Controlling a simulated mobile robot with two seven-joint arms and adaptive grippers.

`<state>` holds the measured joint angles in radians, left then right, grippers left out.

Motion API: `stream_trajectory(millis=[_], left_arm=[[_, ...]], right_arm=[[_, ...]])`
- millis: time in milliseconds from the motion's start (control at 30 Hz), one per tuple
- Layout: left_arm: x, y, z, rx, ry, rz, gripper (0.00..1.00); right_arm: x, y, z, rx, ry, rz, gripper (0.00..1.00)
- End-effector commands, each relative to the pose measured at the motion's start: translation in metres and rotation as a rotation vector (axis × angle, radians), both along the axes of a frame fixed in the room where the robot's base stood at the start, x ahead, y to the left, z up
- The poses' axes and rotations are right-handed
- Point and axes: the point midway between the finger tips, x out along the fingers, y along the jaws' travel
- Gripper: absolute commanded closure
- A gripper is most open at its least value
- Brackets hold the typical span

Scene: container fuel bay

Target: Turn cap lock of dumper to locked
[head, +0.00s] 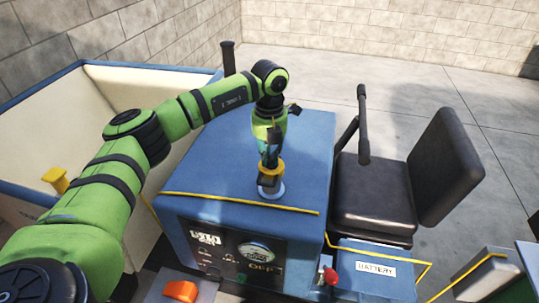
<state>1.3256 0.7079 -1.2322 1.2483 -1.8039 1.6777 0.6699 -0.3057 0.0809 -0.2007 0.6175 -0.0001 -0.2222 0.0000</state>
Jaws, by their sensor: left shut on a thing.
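The dumper's blue hood (306,165) fills the middle of the head view. On its top, towards the front edge, is a yellow cap (272,174) on a pale, round filler neck (271,191). My left arm comes in from the left and bends down over the hood. My left gripper (269,165) points down and is shut on the cap from above. Its fingers hide much of the cap, and I cannot tell the position of the cap's lock. My right gripper is out of view.
A cream skip with a blue rim (140,66) lies left of the hood. A black seat (400,190) with a dark lever (363,125) is on the right. A battery box (376,268), a red knob (330,276) and a panel marked OFF (225,250) are in front. Concrete floor is open behind.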

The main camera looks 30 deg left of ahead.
Motion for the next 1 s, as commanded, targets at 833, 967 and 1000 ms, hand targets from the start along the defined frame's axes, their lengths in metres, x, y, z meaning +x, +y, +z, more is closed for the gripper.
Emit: stream_trajectory(millis=[833,967,1000], left_arm=[[0.005,0.003,0.000,0.001,-0.003,-0.750,1.00],[0.006,0.004,0.001,0.001,-0.004,-0.873,1.00],[0.006,0.004,0.001,0.001,-0.004,-0.911,1.00]], right_arm=[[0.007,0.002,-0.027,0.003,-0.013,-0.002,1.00],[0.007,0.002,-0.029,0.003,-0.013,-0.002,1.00],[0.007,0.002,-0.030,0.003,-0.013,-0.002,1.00]])
